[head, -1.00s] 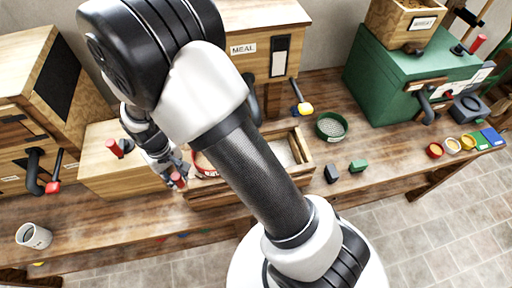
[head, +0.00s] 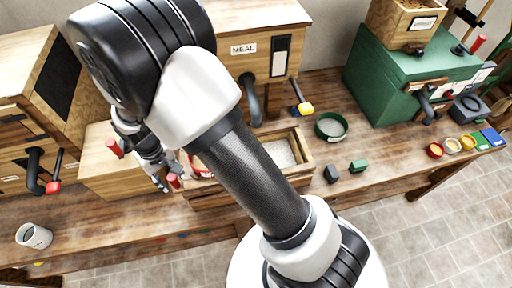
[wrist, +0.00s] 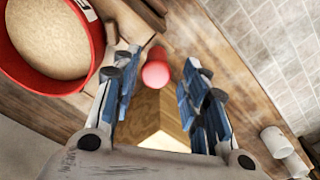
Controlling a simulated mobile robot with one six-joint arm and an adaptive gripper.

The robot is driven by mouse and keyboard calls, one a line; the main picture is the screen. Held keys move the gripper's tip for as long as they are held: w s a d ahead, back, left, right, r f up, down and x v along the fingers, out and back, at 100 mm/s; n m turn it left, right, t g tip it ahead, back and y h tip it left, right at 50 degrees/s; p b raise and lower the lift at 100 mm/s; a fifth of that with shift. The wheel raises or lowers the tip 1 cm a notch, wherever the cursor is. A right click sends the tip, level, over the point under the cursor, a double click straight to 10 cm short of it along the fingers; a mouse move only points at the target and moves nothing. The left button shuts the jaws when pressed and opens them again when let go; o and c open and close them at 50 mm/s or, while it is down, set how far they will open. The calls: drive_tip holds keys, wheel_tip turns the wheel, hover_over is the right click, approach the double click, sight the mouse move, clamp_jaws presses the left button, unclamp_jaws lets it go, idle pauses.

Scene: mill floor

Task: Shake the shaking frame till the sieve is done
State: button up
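The shaking frame sits in a wooden box (head: 308,166) on the bench, partly hidden by my arm. The red sieve (wrist: 98,55) holds pale meal in the wrist view; in the head view only a bit of its red rim (head: 200,174) shows beside my arm. A red handle (head: 174,181) stands at the frame's left end. My gripper (head: 163,180) is beside this handle. In the wrist view my gripper (wrist: 160,88) is open, with the red handle (wrist: 155,73) between its fingers and gaps on both sides. Whether a finger touches it I cannot tell.
A meal bin (head: 235,70) stands behind. A green sieve (head: 316,131), a dark block (head: 332,174) and a green block (head: 358,166) lie to the right. A green mill (head: 380,85) is farther right. A white mug (head: 33,236) stands at the front left.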

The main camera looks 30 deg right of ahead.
drive_tip(key=shift+o, duration=0.7)
drive_tip(key=shift+d, duration=0.1)
wheel_tip(320, 180, up, 9)
drive_tip(key=p, duration=0.6)
